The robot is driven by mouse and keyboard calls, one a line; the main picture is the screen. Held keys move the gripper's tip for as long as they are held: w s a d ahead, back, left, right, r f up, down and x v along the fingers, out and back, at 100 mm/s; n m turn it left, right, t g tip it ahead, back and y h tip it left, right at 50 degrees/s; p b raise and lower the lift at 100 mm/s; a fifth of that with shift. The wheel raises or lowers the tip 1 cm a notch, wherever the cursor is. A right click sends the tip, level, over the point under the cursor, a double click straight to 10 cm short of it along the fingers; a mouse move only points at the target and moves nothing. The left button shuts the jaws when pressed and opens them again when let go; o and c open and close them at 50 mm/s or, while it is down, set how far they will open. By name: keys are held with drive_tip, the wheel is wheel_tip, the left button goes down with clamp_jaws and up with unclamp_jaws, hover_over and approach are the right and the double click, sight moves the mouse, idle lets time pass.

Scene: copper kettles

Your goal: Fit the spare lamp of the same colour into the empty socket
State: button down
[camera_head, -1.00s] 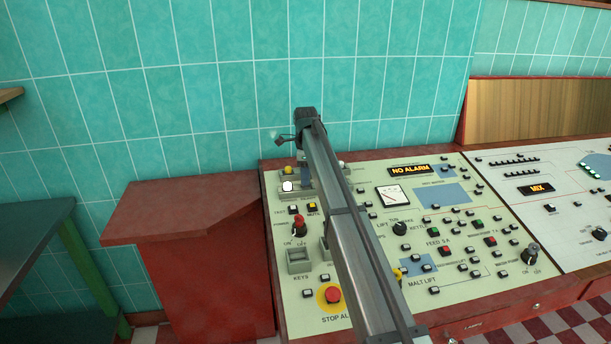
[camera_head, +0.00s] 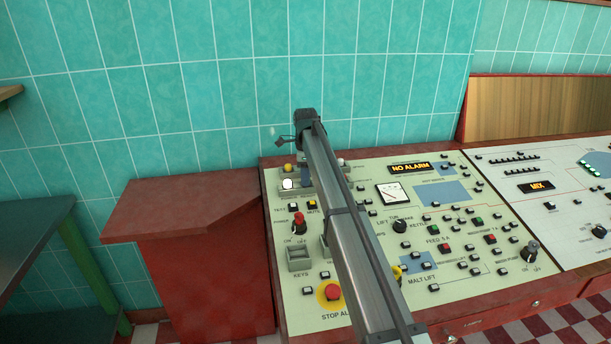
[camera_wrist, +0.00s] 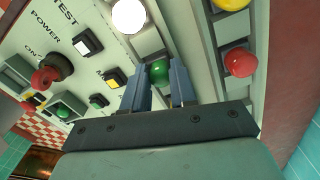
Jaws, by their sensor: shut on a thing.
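My gripper (camera_wrist: 160,82) has its two blue fingers closed around a small green lamp (camera_wrist: 158,70) in the wrist view. The lamp is at a grey strip on the panel; I cannot tell whether it is seated there or just above it. A lit white lamp (camera_wrist: 128,15) is in the same strip, beyond the fingers. A yellow lamp (camera_wrist: 231,3) and a red lamp (camera_wrist: 241,62) stand in the outer strip to the right. In the head view the white lamp (camera_head: 288,184) and yellow lamp (camera_head: 288,168) show left of my arm, which hides the green lamp.
The sloping control panel (camera_head: 375,230) carries many buttons and knobs. A tiled wall (camera_head: 220,90) stands behind. A red cabinet top (camera_head: 180,205) is clear at left.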

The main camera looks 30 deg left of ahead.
drive_tip(key=shift+f, duration=0.15)
drive_tip(key=c, duration=0.8)
unclamp_jaws()
drive_tip(key=shift+r, duration=4.05)
